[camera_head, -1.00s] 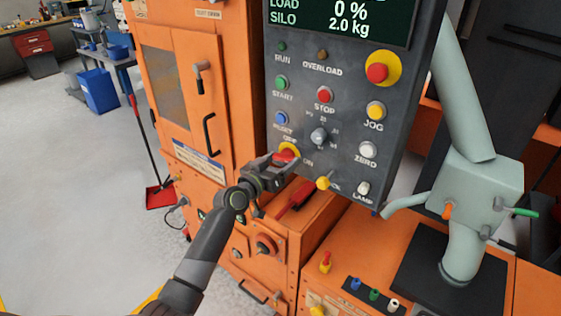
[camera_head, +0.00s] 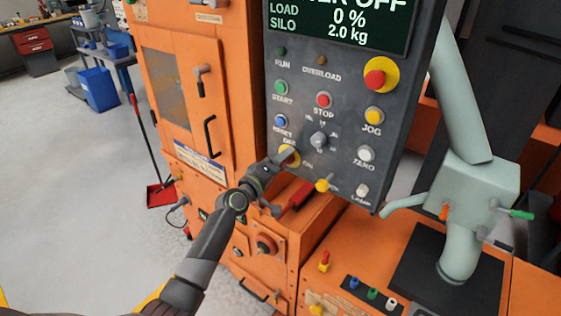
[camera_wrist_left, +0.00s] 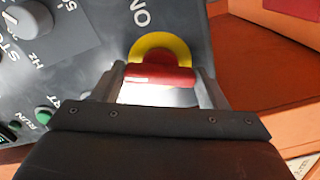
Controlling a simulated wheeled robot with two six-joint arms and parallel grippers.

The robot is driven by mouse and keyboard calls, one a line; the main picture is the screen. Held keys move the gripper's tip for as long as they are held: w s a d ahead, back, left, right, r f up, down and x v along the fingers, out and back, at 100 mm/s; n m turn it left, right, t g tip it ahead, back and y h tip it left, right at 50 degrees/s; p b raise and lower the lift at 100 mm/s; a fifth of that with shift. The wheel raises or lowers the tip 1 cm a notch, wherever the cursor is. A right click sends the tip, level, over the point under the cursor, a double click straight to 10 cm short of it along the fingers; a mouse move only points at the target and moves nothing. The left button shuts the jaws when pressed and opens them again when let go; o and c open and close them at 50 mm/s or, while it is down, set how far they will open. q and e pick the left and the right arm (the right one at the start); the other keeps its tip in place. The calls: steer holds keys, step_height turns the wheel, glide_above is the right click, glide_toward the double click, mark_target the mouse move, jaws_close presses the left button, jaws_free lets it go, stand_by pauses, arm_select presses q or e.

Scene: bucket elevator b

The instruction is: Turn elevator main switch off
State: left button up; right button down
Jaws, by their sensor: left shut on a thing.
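The main switch, a red handle (camera_wrist_left: 160,75) on a yellow disc (camera_wrist_left: 158,45), is at the lower left of the grey control panel (camera_head: 335,110). My left gripper (camera_head: 283,160) is shut on the red handle, with one finger on each side of it in the left wrist view. In the head view the gripper hides most of the handle; part of the yellow disc shows beside it. The end of a display line (camera_head: 368,5) reads "OFF" above "LOAD 0 %" and "SILO 2.0 kg". My right gripper is out of view.
An orange cabinet (camera_head: 185,90) stands left of the panel. A pale green pipe unit (camera_head: 470,190) stands right.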

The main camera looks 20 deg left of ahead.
arm_select(q)
steer(key=n+p, duration=0.1)
steer(key=n, duration=0.3)
steer(key=shift+n, duration=0.4)
stand_by(0.4)
steer(key=o, duration=1)
steer(key=shift+s, duration=0.15)
steer(key=v, duration=1.7)
steer(key=shift+b, duration=0.35)
steer(key=shift+a, duration=0.1)
